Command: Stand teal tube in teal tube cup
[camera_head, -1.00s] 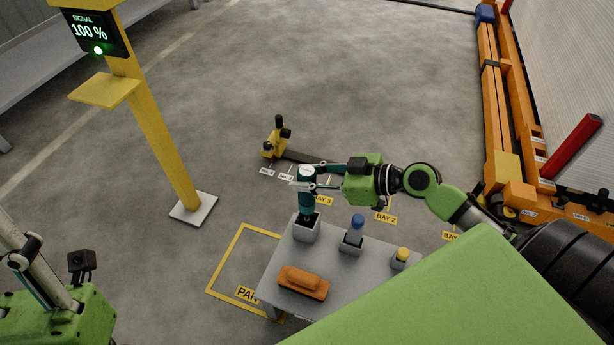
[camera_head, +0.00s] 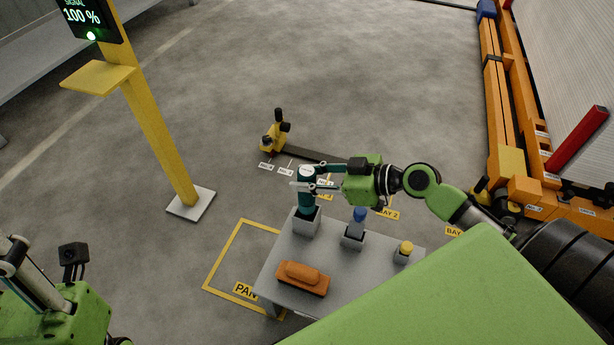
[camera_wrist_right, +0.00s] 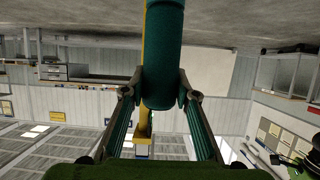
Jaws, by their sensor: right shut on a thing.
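The teal tube (camera_head: 306,202) is upright with a pale top, over the grey teal tube cup (camera_head: 306,223) at the table's back left corner. Its lower end is at the cup's mouth; I cannot tell how deep it sits. My right gripper (camera_head: 304,186) comes from the right and is shut on the tube's upper part. In the right wrist view the tube (camera_wrist_right: 163,60) stands between the two fingertips (camera_wrist_right: 162,92). My left gripper's green body (camera_head: 60,318) shows at the lower left; its fingers cannot be made out.
The grey table (camera_head: 345,283) also bears a blue-topped item (camera_head: 359,215) and a yellow-topped item (camera_head: 406,248) in grey cups, and an orange-brown brush-like block (camera_head: 302,279). A yellow signal post (camera_head: 155,130) stands at left. Orange gantry beams (camera_head: 497,90) are at right.

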